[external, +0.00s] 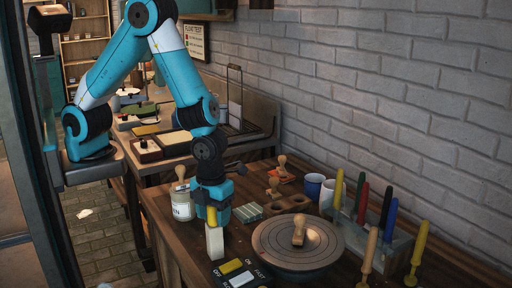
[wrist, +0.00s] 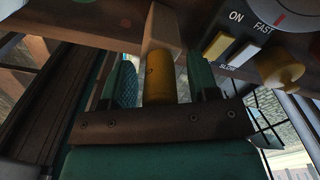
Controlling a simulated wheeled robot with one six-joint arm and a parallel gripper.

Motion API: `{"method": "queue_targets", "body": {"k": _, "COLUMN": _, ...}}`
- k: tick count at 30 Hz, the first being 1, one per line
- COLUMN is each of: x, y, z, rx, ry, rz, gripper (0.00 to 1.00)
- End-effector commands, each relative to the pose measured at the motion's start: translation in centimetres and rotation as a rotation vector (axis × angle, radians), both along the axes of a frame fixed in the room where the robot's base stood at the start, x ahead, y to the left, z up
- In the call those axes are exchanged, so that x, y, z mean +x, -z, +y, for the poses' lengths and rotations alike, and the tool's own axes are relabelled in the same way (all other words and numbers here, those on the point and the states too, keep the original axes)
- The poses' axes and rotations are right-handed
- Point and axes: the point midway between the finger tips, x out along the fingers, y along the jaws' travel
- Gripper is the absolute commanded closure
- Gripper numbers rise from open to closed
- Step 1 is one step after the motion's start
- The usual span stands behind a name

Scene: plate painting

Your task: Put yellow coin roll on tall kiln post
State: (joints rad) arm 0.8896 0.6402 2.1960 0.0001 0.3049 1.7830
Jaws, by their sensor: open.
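The yellow coin roll (external: 212,216) stands upright at the top end of the pale, tall kiln post (external: 214,241). In the wrist view, the roll (wrist: 159,76) lies between my fingers, its far end against the beige post (wrist: 162,30). My gripper (external: 211,208) points down over the post, with its fingers around the roll. In the wrist view, my gripper (wrist: 164,85) is open, with a gap between each finger and the roll. The gripper hides the roll's upper end in the external view.
A switch panel (external: 241,272) lies just in front of the post. A round turntable (external: 275,237) bearing a stamp (external: 299,231) stands to the right. A labelled jar (external: 182,207) stands close on the left. A tool rack (external: 372,240) is farther right, by the brick wall.

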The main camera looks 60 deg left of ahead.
Motion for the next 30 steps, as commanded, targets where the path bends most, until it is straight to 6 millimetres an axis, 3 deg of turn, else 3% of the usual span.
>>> {"method": "queue_targets", "body": {"k": 5, "x": 0.1, "y": -2.0, "z": -0.1, "rx": -0.004, "ry": 0.0, "rz": -0.003, "gripper": 0.45}}
{"method": "queue_targets", "body": {"k": 12, "x": 0.1, "y": -7.4, "z": -0.1, "rx": -0.005, "ry": 0.0, "rz": -0.005, "gripper": 0.45}}
{"method": "queue_targets", "body": {"k": 18, "x": 0.1, "y": -10.8, "z": -0.1, "rx": -0.004, "ry": 0.0, "rz": -0.003, "gripper": 0.45}}
{"method": "queue_targets", "body": {"k": 27, "x": 0.0, "y": -12.3, "z": 0.0, "rx": 0.0, "ry": -0.001, "rz": 0.0, "gripper": 0.45}}
{"method": "queue_targets", "body": {"k": 30, "x": 0.8, "y": -12.6, "z": 1.1, "rx": 0.002, "ry": -0.073, "rz": -0.009, "gripper": 0.45}}
